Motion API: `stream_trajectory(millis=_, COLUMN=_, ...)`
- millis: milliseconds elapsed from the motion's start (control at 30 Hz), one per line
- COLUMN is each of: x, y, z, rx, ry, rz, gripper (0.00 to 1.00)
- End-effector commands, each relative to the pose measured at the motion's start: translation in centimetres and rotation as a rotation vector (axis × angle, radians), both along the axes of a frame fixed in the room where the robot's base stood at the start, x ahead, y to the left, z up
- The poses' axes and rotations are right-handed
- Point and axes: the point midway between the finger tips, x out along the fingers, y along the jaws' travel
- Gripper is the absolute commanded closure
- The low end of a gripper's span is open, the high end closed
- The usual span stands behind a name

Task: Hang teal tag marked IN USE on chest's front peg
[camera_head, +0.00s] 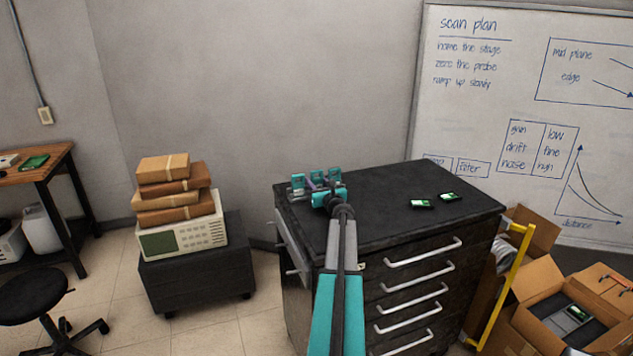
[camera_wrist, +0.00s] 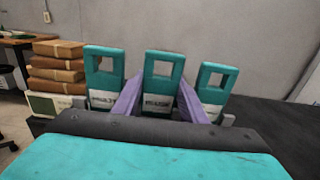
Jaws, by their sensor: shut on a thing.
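Three teal tags stand side by side at the left end of the chest top: a left tag (camera_wrist: 104,66), a middle tag (camera_wrist: 160,67) and a right tag (camera_wrist: 214,76). Each has a square hole and a pale label; the lettering is too small to read surely. My gripper (camera_wrist: 160,100) has its purple fingers either side of the middle tag and is shut on it. It also shows in the head view (camera_head: 319,184). The chest (camera_head: 400,205) is dark with several drawers. A small pale peg-like piece (camera_head: 361,264) shows on its front, partly beside my arm.
Two small green-screened devices (camera_head: 421,203) lie on the chest top, right of the tags. A yellow rail (camera_head: 507,285) and open cardboard boxes (camera_head: 540,275) stand to the right. A low dark cabinet (camera_head: 197,267) with an instrument and parcels stands to the left.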

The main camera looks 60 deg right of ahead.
Motion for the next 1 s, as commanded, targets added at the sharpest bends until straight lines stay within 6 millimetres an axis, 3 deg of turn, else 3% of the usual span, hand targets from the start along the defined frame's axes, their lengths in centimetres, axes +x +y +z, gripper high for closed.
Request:
stream_trajectory(millis=500, x=0.04, y=0.03, z=-0.56, rx=0.000, ry=0.000, rz=0.001, gripper=0.83)
stream_trajectory(millis=533, x=0.04, y=0.03, z=-0.45, rx=0.000, ry=0.000, rz=0.001, gripper=0.57)
stream_trajectory(millis=600, x=0.04, y=0.03, z=-0.43, rx=0.000, ry=0.000, rz=0.001, gripper=0.45)
stream_trajectory(millis=1000, x=0.06, y=0.05, z=-0.38, rx=0.000, ry=0.000, rz=0.001, gripper=0.43)
